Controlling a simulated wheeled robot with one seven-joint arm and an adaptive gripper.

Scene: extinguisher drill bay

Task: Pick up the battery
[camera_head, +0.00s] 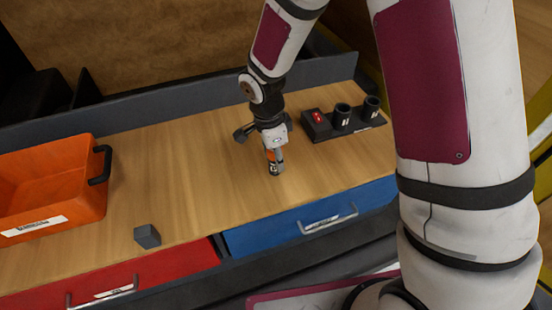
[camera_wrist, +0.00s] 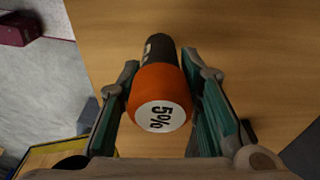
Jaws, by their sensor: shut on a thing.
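The battery (camera_wrist: 160,88) has an orange end with a white face marked "5%" and a dark body. It stands between the two green-lined fingers of my gripper (camera_wrist: 160,105) in the wrist view. In the head view my gripper (camera_head: 273,152) points down over the middle of the wooden bench, shut on the battery (camera_head: 275,168). The battery's lower end shows below the fingers, at or just above the bench top; I cannot tell if it touches.
An orange bin (camera_head: 85,205) with a black handle sits at the left. A black holder (camera_head: 318,128) with a red light and two round cups (camera_head: 342,116) stands at the back right. Red and blue drawers are below.

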